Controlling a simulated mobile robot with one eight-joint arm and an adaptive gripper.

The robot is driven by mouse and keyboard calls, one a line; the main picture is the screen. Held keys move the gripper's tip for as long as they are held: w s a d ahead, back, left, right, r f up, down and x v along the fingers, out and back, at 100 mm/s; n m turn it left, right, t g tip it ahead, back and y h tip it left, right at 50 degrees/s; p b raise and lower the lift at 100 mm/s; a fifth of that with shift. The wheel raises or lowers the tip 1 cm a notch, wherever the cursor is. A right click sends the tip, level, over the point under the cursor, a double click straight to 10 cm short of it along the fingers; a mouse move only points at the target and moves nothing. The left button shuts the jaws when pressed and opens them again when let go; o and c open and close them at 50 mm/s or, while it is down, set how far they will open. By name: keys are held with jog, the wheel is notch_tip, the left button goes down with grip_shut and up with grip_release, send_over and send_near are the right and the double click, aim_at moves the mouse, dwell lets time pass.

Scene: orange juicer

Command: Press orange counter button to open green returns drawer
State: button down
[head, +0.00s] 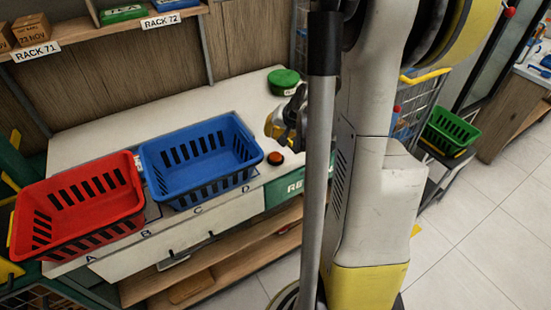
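The orange button (273,158) sits on a dark base near the front edge of the white counter, just right of the blue basket. The green returns drawer front (286,192) is below it, looks flush with the counter front, and is partly hidden by my arm. Its lettering is cut off after "RE". My gripper (294,112) is a dark shape at the end of my white and yellow arm, behind and a little right of the button and apart from it in the picture. My column hides part of it, and its fingers are too small to read.
A blue basket (234,176) and a red basket (134,206) stand on the counter (110,130) left of the button. A round green object (284,76) stands at the back. A cart with a green basket (449,128) is at right. Floor (480,230) is clear at right.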

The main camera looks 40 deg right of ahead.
aim_at(273, 154)
notch_tip(273, 154, down, 6)
jog(key=b, duration=0.4)
jog(key=shift+r, duration=0.15)
dwell(1.1)
jog(key=shift+f+b, duration=0.4)
jog(key=shift+b, duration=0.1)
jog(key=shift+f+b, duration=0.5)
jog(key=shift+f, duration=0.05)
dwell(0.5)
jog(key=shift+r, duration=0.1)
jog(key=shift+r+p, duration=0.75)
jog(key=shift+r, duration=0.25)
notch_tip(273, 154, up, 5)
jog(key=p, duration=0.4)
